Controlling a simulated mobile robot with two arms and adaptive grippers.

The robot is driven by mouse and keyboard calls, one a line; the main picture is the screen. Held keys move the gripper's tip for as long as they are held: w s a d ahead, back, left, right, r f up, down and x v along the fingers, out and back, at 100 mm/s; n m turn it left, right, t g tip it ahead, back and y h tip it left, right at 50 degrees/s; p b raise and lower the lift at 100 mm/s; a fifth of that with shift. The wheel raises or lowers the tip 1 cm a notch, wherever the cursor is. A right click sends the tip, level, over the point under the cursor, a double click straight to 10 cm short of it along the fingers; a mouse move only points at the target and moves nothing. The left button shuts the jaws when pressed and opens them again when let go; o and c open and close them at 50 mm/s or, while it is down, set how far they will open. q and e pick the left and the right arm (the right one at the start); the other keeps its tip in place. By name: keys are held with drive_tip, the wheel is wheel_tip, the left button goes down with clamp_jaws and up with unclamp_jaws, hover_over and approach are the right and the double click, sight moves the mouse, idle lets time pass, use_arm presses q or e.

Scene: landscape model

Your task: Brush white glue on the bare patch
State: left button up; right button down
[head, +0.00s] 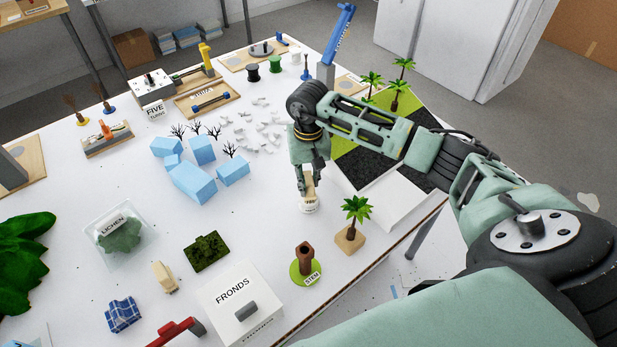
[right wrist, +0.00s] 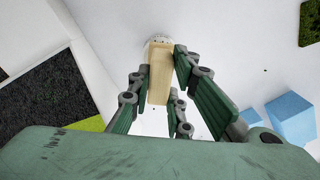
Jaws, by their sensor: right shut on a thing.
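My right gripper (head: 309,178) points down at the table and is shut on a pale wooden handle (right wrist: 160,72), which looks like the brush. The handle stands over a small white round pot (head: 309,206), likely the glue. The pot also shows at the top of the right wrist view (right wrist: 158,40). The brush's bristles are hidden, so I cannot tell whether they are in the pot. The landscape board, with green and black areas (head: 372,155), lies to the right. A plain white area (head: 385,208) at its near side looks like the bare patch. My left gripper is not in view.
A palm on a tan base (head: 350,238), a brown stem on a green disc (head: 305,262) and the FRONDS box (head: 241,306) stand nearer. Blue blocks (head: 195,182) and scattered white pieces (head: 258,125) lie left. Palms (head: 396,98) stand on the board's far part.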

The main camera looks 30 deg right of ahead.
sight(309, 178)
drive_tip(key=shift+f+b, duration=0.35)
drive_tip(key=shift+f, duration=0.1)
drive_tip(key=shift+b, duration=0.3)
idle(1.8)
drive_tip(key=shift+r+p, duration=0.5)
drive_tip(key=shift+r, duration=0.45)
drive_tip(key=shift+r+p, duration=1.1)
drive_tip(key=shift+r, duration=1.45)
